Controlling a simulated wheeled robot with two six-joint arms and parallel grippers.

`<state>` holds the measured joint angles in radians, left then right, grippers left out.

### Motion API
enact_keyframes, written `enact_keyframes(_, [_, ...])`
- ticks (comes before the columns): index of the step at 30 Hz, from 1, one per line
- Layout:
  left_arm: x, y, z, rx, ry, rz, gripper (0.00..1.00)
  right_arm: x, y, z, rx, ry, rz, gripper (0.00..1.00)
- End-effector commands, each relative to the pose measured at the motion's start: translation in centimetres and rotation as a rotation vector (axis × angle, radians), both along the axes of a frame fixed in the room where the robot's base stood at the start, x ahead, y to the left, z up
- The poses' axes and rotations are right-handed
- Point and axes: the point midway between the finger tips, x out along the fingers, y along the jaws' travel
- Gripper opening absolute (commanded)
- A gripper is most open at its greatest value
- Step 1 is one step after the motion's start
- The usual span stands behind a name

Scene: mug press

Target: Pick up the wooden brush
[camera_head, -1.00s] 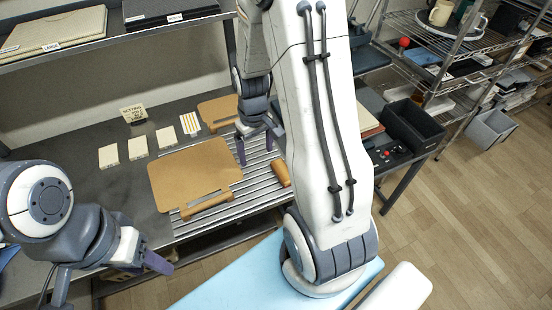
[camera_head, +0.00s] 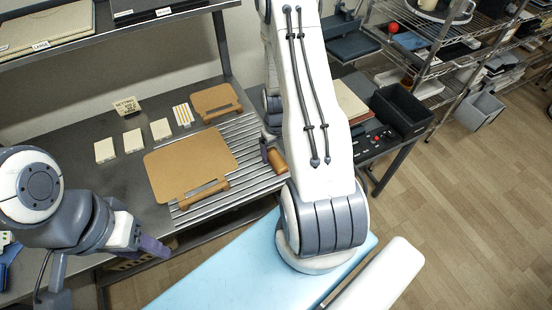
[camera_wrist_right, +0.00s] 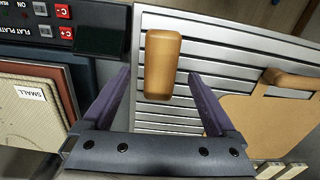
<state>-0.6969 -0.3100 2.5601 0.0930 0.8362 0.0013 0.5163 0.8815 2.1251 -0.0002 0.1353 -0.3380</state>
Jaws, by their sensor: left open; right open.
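The wooden brush (camera_head: 277,160) is a short tan block with rounded ends on the slatted metal rack (camera_head: 247,128). In the right wrist view the brush (camera_wrist_right: 161,65) appears between the two purple fingers of my right gripper (camera_wrist_right: 158,76), which is open and holds nothing. In the head view my right gripper (camera_head: 266,150) is at the brush's left side, partly hidden by my own arm. I cannot tell whether a finger touches the brush. My left gripper (camera_head: 150,246) is open at the lower left, away from the brush.
A large brown board with a wooden handle (camera_head: 190,165) lies left of the brush; a smaller board (camera_head: 215,102) lies behind. Pale blocks (camera_head: 133,141) stand on the grey table. A control panel (camera_head: 375,138) and a black bin (camera_head: 402,110) are at right.

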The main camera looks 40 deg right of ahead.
Motion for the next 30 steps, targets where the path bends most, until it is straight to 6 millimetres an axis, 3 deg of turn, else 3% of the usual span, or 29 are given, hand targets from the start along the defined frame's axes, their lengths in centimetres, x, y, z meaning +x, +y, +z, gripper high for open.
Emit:
enact_keyframes(6, [0.0, 0.0, 0.9, 0.0, 0.0, 0.001, 0.5, 0.0, 0.1, -2.3, 0.001, 0.002, 0.0, 0.93])
enact_keyframes(15, [0.0, 0.0, 0.8, 0.0, 0.0, 0.001, 0.5, 0.1, 0.0, -2.7, 0.0, -0.001, 0.0, 0.93])
enact_keyframes(22, [0.0, 0.0, 0.8, 0.0, 0.0, 0.0, 0.5, 0.1, 0.0, -2.7, 0.0, -0.001, 0.0, 0.05])
enact_keyframes(23, [0.0, 0.0, 0.8, 0.0, 0.0, 0.0, 0.5, 0.1, 0.0, -2.7, 0.0, -0.001, 0.0, 0.0])
enact_keyframes(30, [0.0, 0.0, 0.8, 0.0, 0.0, 0.0, 0.5, 0.1, 0.0, -2.6, 0.0, -0.001, 0.0, 0.0])
